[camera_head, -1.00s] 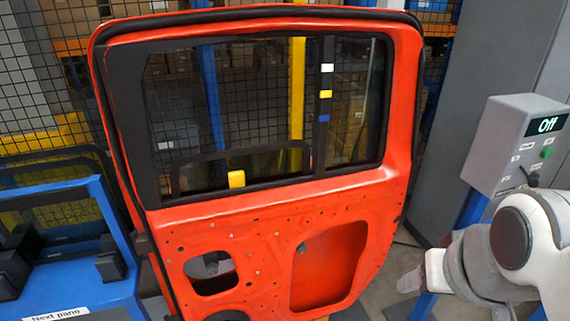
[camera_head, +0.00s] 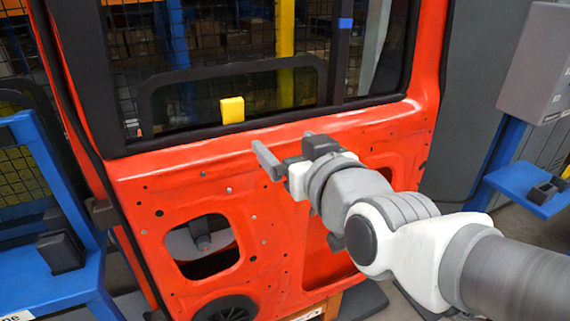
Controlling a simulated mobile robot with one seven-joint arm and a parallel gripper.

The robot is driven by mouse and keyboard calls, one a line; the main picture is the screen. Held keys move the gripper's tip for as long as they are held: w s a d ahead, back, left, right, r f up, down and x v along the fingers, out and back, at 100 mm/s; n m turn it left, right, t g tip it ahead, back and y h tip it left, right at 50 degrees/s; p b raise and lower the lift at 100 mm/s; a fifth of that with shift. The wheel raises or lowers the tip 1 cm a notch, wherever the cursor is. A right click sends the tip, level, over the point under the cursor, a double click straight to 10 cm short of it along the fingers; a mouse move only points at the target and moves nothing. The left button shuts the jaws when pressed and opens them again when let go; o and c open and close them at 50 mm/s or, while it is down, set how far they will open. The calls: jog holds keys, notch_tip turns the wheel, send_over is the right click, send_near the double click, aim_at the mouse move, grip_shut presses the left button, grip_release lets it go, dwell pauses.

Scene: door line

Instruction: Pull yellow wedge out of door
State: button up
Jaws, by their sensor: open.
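The yellow wedge (camera_head: 232,110) is a small block at the lower edge of the door's window opening, left of the middle. It sits at the black sill strip. The red door (camera_head: 140,182) stands upright and fills the middle of the view. My gripper (camera_head: 284,150) is in front of the door, to the right of the wedge and a little lower in the picture. Its fingers are apart and nothing is between them. It does not touch the wedge. My arm hides part of the door's lower right panel.
A blue stand (camera_head: 40,265) with a black block is at the left. A grey control box (camera_head: 535,65) on a blue post is at the right, above a blue shelf (camera_head: 530,186). A blue tab (camera_head: 346,23) is on the window's dark upright. Mesh and shelving lie behind.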

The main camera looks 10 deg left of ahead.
jog(key=a+f+t+y+b, duration=0.1)
jog(key=a+f+b, duration=0.1)
jog(key=a+b, duration=0.1)
jog(key=p, duration=1.3)
send_near(233, 109)
jog(key=shift+s+d+n, duration=0.3)
jog(key=shift+s+d, duration=0.15)
jog(key=shift+w+a+p, duration=0.1)
jog(key=shift+w+p, duration=0.05)
jog(key=shift+p, duration=0.95)
jog(key=shift+y, duration=0.4)
jog(key=x, duration=0.8)
jog(key=shift+w+a+f+b, duration=0.1)
jog(key=shift+w+f+b, duration=0.05)
jog(key=shift+w+b, duration=0.2)
grip_shut()
